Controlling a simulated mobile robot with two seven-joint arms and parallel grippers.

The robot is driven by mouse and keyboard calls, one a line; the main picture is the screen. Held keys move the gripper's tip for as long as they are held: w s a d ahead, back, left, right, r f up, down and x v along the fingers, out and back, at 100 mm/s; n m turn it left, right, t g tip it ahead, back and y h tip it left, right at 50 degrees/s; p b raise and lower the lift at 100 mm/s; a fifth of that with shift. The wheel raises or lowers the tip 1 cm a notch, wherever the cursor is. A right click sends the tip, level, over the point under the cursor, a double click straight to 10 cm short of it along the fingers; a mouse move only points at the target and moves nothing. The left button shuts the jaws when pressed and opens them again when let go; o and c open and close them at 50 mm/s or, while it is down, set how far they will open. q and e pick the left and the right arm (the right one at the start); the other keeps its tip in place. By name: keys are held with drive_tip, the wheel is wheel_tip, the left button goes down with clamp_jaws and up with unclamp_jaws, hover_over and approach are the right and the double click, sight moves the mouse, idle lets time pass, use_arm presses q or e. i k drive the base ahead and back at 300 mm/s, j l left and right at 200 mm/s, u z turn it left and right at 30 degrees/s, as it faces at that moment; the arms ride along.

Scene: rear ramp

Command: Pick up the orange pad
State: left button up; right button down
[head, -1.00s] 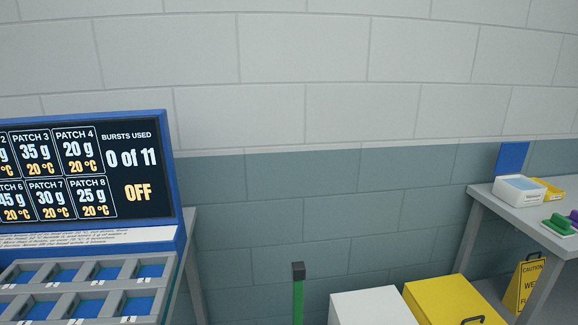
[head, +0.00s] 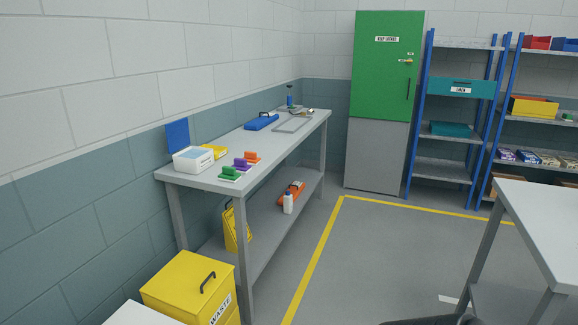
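A small orange pad (head: 250,156) sits on the grey bench (head: 205,180) along the left wall, in the head view. It is the farthest in a short row, behind a purple pad (head: 243,165) and a green pad (head: 230,173). The pads appear to stand on small pale bases. Neither of my grippers is in view.
A white box (head: 193,160) and yellow tray (head: 216,151) stand beside the pads. A yellow waste bin (head: 190,285) stands before the bench's near end. Another table (head: 545,215) is at right. Open floor (head: 375,260) lies between, with yellow lines.

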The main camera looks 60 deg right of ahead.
sight(252, 158)
drive_tip(key=z, duration=1.6)
